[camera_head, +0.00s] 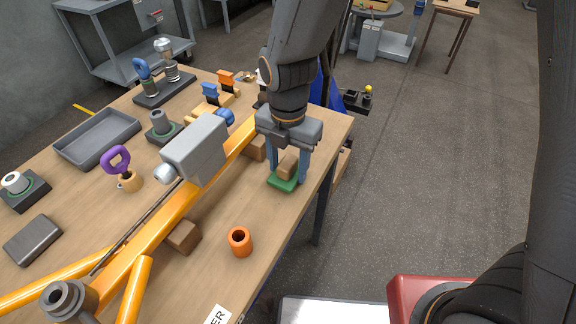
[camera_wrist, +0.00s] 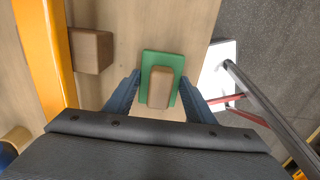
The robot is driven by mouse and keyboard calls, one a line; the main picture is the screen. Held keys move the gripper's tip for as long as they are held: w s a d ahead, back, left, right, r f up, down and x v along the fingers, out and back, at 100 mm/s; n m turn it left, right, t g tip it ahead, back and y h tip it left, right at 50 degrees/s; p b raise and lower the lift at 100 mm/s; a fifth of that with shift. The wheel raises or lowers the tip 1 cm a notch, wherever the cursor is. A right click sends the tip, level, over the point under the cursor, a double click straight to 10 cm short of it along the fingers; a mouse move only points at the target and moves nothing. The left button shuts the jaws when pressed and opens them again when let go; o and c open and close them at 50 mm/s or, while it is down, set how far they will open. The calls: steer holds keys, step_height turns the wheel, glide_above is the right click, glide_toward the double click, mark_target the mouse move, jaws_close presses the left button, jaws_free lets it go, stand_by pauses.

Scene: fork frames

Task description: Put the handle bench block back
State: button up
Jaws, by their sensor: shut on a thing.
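My gripper (camera_head: 286,172) is over the right edge of the bench (camera_head: 283,226), pointing down. Its two blue fingers are shut on a green block (camera_head: 284,184) with a wooden handle piece on top (camera_head: 288,166). In the wrist view the green block (camera_wrist: 162,62) lies between the fingertips, with the wooden piece (camera_wrist: 160,88) in its middle. I cannot tell whether the green block touches the bench top or hangs just above it. A yellow fork frame (camera_head: 172,215) lies to the left, resting over plain wooden blocks (camera_head: 183,236).
An orange cylinder (camera_head: 240,241) stands in front on the bench. A grey clamp body (camera_head: 195,150) sits by the frame. A grey tray (camera_head: 97,138), purple-handled tool (camera_head: 117,160) and dark flat block (camera_head: 33,239) are farther left. The bench's right edge is close.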

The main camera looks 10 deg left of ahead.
mark_target(288, 161)
steer(key=shift+f, duration=0.35)
steer(key=o, duration=0.9)
steer(key=shift+f, duration=0.1)
step_height(288, 161, up, 12)
steer(key=shift+r+b, duration=0.15)
steer(key=shift+b, duration=0.75)
steer(key=shift+s+d+f+m+t, duration=0.15)
steer(key=shift+s+d+f+m, duration=0.65)
steer(key=shift+d+m, duration=3.85)
steer(key=shift+s+d+f+m+t, duration=0.1)
steer(key=shift+d+f+m, duration=1.45)
steer(key=shift+d+m, duration=3.1)
steer(key=shift+s+d+f+m+t, duration=0.3)
steer(key=shift+d+f+m, duration=0.85)
steer(key=shift+d+m, duration=3.5)
